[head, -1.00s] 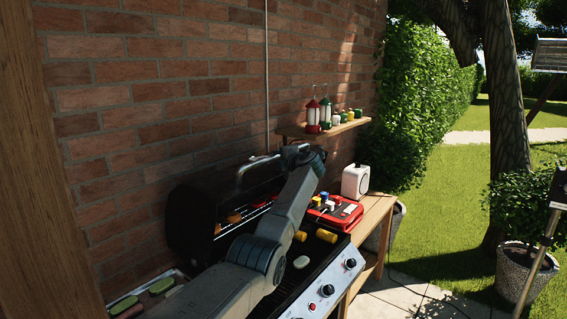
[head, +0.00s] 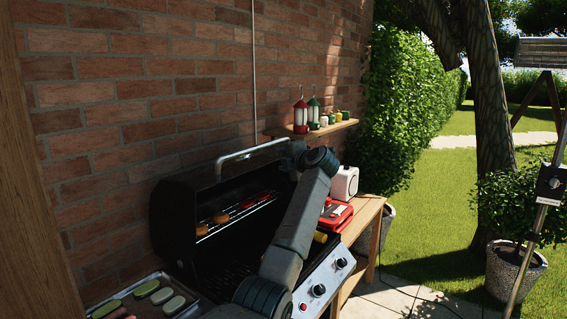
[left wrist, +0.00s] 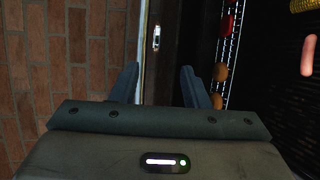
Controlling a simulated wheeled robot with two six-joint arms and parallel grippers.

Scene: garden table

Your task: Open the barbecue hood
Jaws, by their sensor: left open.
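The barbecue hood (head: 172,222) is black and stands raised, tilted back toward the brick wall. Its pale metal handle (head: 250,150) runs along the top edge. My left gripper (head: 292,152) is at the right end of the handle, small and partly hidden by my own arm. In the left wrist view the two fingers of my left gripper (left wrist: 160,85) are apart, with the hood's edge and a pale strip showing between and beyond them. I cannot tell whether a finger touches the handle. My right gripper is not in view.
A warming rack with patties (head: 220,217) shows inside the barbecue. A tray of vegetables (head: 168,305) stands at its left. A red case (head: 335,215) and a white box (head: 344,182) stand at its right. A wall shelf (head: 325,129) with lanterns is behind. The brick wall (head: 120,110) is close.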

